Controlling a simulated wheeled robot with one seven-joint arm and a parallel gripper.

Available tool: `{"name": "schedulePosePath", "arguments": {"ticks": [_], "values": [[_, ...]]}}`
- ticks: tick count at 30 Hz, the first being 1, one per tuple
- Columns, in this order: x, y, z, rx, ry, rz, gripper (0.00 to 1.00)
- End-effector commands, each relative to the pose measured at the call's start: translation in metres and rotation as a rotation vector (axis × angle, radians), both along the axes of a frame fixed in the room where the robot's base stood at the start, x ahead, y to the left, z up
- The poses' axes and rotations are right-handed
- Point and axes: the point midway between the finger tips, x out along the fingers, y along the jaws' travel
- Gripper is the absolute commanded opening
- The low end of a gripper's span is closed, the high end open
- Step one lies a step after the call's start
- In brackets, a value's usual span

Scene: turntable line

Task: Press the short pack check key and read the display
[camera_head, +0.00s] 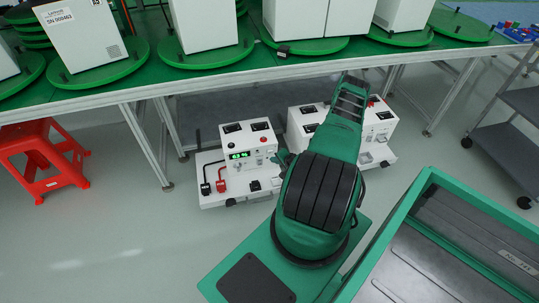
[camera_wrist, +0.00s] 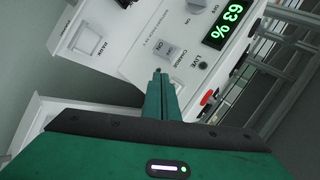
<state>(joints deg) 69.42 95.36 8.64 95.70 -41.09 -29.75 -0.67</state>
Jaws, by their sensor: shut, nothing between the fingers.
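A white check unit (camera_head: 265,142) stands low under the bench, with a lit green display (camera_head: 238,155). In the wrist view the display (camera_wrist: 219,28) is upside down and seems to read 63 %. Beside it are a pale rocker key (camera_wrist: 167,48), with small print that seems to read CHARGE, and a small dark round part (camera_wrist: 203,66) near the word LIVE. I cannot tell which is the short pack check key. My gripper (camera_wrist: 160,78) is shut and empty, its tips in front of the panel near the rocker; contact is unclear. The head view mostly hides it behind my arm.
A second white unit (camera_head: 381,122) stands to the right, partly behind my arm. Red and black plugs and leads sit on the first unit's front. A red stool (camera_head: 42,158) is at left, a grey cart (camera_head: 513,128) at right. White boxes stand on green turntables above.

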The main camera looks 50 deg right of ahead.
Motion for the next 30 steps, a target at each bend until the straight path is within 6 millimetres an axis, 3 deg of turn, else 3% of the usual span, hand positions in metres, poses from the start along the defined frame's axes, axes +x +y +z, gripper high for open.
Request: {"name": "schedulePosePath", "arguments": {"ticks": [12, 30], "values": [[-0.028, 0.016, 0.0, 0.001, 0.0, -0.002, 0.0], [-0.029, 0.017, 0.0, 0.0, 0.0, -0.001, 0.0]]}}
